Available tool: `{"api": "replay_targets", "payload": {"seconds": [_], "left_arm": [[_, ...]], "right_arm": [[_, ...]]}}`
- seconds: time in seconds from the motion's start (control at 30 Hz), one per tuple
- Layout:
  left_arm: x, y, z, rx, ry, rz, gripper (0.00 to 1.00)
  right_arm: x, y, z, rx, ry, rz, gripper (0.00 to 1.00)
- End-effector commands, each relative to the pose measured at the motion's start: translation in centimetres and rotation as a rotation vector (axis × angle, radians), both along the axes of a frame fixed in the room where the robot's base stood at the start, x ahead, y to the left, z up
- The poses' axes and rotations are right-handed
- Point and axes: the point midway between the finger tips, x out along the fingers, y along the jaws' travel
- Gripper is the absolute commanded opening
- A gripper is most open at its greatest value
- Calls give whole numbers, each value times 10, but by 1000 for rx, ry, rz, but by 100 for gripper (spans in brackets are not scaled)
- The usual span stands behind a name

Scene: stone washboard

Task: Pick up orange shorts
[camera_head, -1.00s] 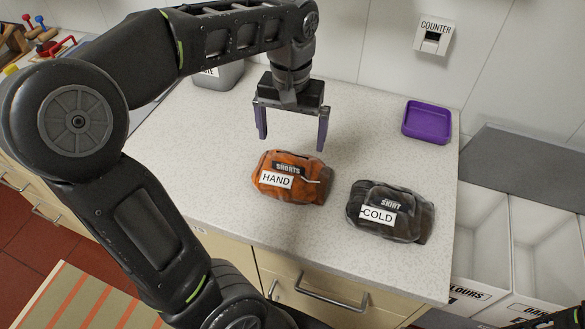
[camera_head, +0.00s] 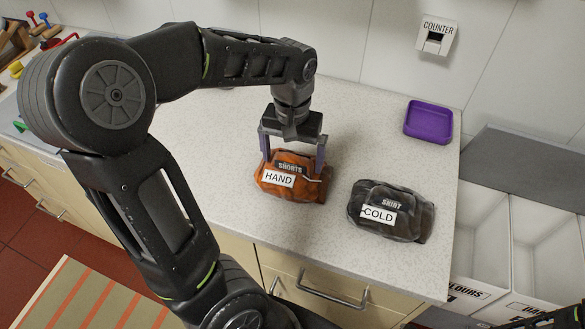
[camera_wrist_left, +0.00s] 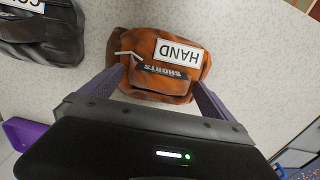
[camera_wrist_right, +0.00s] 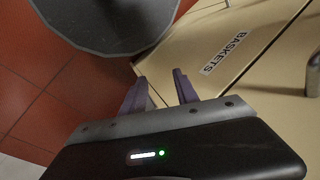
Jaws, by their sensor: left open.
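The orange shorts (camera_head: 285,188) lie folded on the counter, with a white HAND label and a dark SHORTS tag. They also show in the left wrist view (camera_wrist_left: 150,84). My left gripper (camera_head: 292,168) is open, pointing down, with its fingers at either side of the shorts' far part. In the left wrist view the left gripper (camera_wrist_left: 160,85) has the shorts between and beyond its fingertips. Contact cannot be told. My right gripper (camera_wrist_right: 160,82) is away from the counter, in front of a cabinet, with its fingers apart and nothing between them.
A dark grey skirt (camera_head: 405,228) labelled COLD lies right of the shorts. A purple tray (camera_head: 428,106) sits at the counter's back right. White bins (camera_head: 480,240) stand beyond the right edge. A BASKETS drawer front (camera_wrist_right: 245,40) is near my right gripper.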

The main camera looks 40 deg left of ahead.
Motion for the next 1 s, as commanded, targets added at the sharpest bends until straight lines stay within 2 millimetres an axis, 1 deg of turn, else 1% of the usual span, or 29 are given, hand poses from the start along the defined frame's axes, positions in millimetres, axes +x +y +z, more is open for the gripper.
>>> {"api": "replay_targets", "payload": {"seconds": [0.1,0.63,1.0], "left_arm": [[0,0,-4,0,-1,0,100],[0,0,-4,0,-1,0,100],[0,0,-4,0,-1,0,69]], "right_arm": [[0,0,0,0,0,0,36],[0,0,0,0,0,0,36],[0,0,0,0,0,0,36]]}}
